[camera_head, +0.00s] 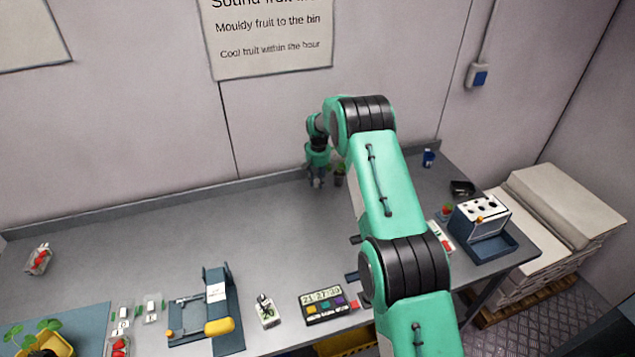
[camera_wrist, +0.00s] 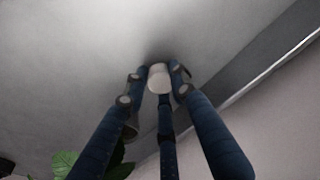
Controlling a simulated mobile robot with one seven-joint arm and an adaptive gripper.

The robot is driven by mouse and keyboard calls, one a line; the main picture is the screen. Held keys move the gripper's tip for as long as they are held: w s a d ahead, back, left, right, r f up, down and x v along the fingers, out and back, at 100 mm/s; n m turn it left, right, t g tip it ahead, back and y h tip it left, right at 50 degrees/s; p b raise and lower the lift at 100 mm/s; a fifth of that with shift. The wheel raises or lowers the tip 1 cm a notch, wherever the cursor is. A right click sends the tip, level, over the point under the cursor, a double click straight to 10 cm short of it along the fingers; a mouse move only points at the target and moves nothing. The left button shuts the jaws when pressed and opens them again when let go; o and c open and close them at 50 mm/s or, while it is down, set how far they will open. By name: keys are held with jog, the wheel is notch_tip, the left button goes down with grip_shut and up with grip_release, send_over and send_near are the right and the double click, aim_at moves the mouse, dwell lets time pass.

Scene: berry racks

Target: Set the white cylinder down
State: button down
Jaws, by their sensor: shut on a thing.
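The white cylinder (camera_wrist: 159,80) shows end-on between the fingers in the wrist view. My gripper (camera_wrist: 158,92) is shut on it, with blue-grey fingers around it. In the head view my gripper (camera_head: 317,180) points down over the rear of the grey table (camera_head: 230,215), near the back wall. The cylinder is too small and covered to make out there. I cannot tell whether its underside touches the table.
The table left of my gripper is clear. A digital timer (camera_head: 325,304) and a blue stand (camera_head: 217,305) sit along the front.

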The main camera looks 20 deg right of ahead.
aim_at(318, 182)
jog(key=shift+f, duration=0.2)
jog(key=c, duration=1.4)
grip_release()
jog(key=shift+c, duration=0.2)
notch_tip(318, 182, up, 12)
jog(key=shift+s+p, duration=0.3)
jog(key=shift+s, duration=0.15)
jog(key=shift+r, duration=0.1)
